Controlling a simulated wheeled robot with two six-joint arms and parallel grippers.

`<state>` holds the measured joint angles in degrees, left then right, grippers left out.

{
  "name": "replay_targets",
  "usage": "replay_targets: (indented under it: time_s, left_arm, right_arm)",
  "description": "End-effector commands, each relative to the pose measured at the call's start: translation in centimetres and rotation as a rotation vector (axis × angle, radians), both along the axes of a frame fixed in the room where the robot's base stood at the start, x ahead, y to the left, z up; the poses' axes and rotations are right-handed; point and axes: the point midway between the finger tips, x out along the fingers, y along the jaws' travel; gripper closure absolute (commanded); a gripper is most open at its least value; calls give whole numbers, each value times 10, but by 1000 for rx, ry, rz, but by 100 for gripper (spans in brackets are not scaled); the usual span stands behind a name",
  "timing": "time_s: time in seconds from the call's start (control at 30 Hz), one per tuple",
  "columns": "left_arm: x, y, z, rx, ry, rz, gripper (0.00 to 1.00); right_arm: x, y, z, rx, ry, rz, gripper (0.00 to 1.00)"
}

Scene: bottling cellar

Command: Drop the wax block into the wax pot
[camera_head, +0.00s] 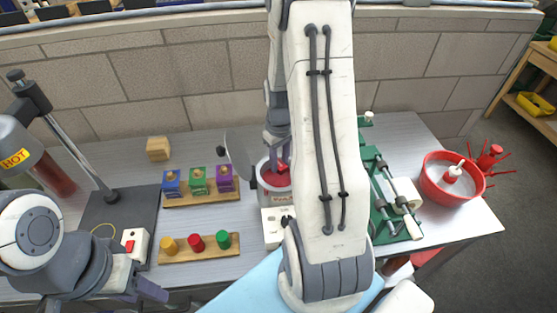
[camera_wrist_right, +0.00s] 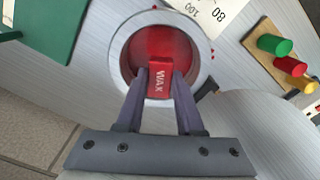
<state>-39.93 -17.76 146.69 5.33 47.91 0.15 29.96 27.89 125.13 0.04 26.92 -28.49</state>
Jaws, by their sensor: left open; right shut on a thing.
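The wax block (camera_wrist_right: 159,82) is red with white "WAX" lettering. My right gripper (camera_wrist_right: 158,90) is shut on it. In the right wrist view the block lies across the mouth of the round, pale-rimmed wax pot (camera_wrist_right: 205,60), with red inside. In the head view the pot (camera_head: 264,188) stands mid-table, and the block (camera_head: 283,168) shows at its opening under my right gripper (camera_head: 277,150). How deep the block sits is unclear. My left gripper (camera_head: 150,289) is open at the lower left, away from the pot, and only partly visible.
A grey disc (camera_head: 238,155) stands upright left of the pot. Coloured blocks sit on a wooden rack (camera_head: 205,200), and coloured cylinders on another (camera_head: 200,250). A green machine (camera_head: 385,200) and red tub (camera_head: 450,200) are right. A lamp marked HOT (camera_head: 20,155) is left.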

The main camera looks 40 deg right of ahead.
Motion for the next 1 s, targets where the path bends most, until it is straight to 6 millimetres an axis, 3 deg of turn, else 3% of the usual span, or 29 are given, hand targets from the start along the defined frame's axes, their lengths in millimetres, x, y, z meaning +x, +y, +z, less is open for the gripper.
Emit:
replay_targets:
  time_s: [0.2, 0.23, 0.3, 0.67, 0.77, 1.0]
  left_arm:
    - [0, 0, 0, 0, 0, 0, 50]
    - [0, 0, 0, 0, 0, 0, 50]
    - [0, 0, 0, 0, 0, 0, 50]
    - [0, 0, 0, 0, 0, 0, 50]
    - [0, 0, -3, 0, 0, 0, 50]
    - [0, 0, -10, 0, 0, -1, 50]
  right_arm:
    - [0, 0, 0, 0, 0, 0, 100]
    - [0, 0, 0, 0, 0, 0, 52]
    - [0, 0, 0, 0, 0, 0, 29]
    - [0, 0, 3, 0, -1, 0, 29]
    - [1, -1, 14, -2, -4, 0, 29]
    - [1, -1, 61, -4, -7, 0, 29]
